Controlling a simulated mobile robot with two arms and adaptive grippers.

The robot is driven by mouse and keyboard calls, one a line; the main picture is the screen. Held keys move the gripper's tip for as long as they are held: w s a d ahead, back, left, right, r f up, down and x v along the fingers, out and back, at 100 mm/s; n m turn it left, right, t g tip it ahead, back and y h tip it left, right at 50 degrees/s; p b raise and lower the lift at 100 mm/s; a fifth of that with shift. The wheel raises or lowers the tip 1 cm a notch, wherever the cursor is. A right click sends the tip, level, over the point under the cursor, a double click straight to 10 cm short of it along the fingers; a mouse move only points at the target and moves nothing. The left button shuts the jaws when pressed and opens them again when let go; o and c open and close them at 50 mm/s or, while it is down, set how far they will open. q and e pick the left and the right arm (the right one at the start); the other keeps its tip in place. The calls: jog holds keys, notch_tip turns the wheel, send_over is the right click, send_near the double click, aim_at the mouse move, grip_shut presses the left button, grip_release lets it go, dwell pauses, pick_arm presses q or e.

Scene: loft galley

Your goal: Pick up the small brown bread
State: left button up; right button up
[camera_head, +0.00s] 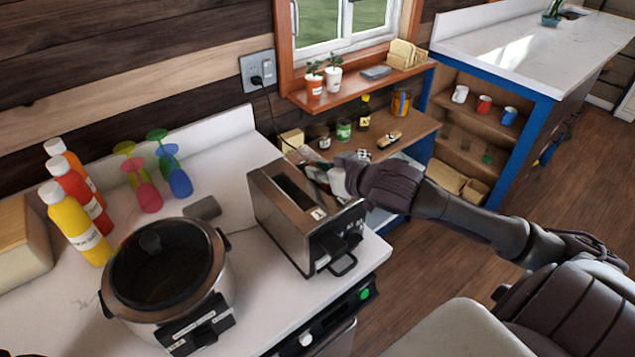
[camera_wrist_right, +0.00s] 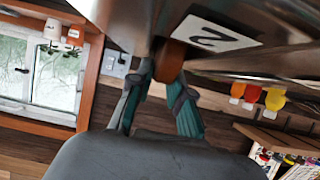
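A metal toaster (camera_head: 290,225) stands on the white counter, with the slot nearer the cooker looking empty. My right gripper (camera_head: 318,170) is at the toaster's far right top edge, beside the slots. In the wrist view the small brown bread (camera_wrist_right: 172,58) shows as a brown rounded end by the toaster's label "2". The teal-padded fingers of my right gripper (camera_wrist_right: 164,78) are partly closed, with the bread between their tips. Most of the bread is hidden by the toaster and fingers. My left gripper is not in view.
A cooker (camera_head: 165,275) stands left of the toaster. Sauce bottles (camera_head: 75,215) and coloured goblets (camera_head: 180,182) stand behind it. A power cord runs to the wall outlet (camera_head: 258,72). A shelf with jars (camera_head: 343,130) is behind my right arm.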

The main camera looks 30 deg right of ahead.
grip_shut()
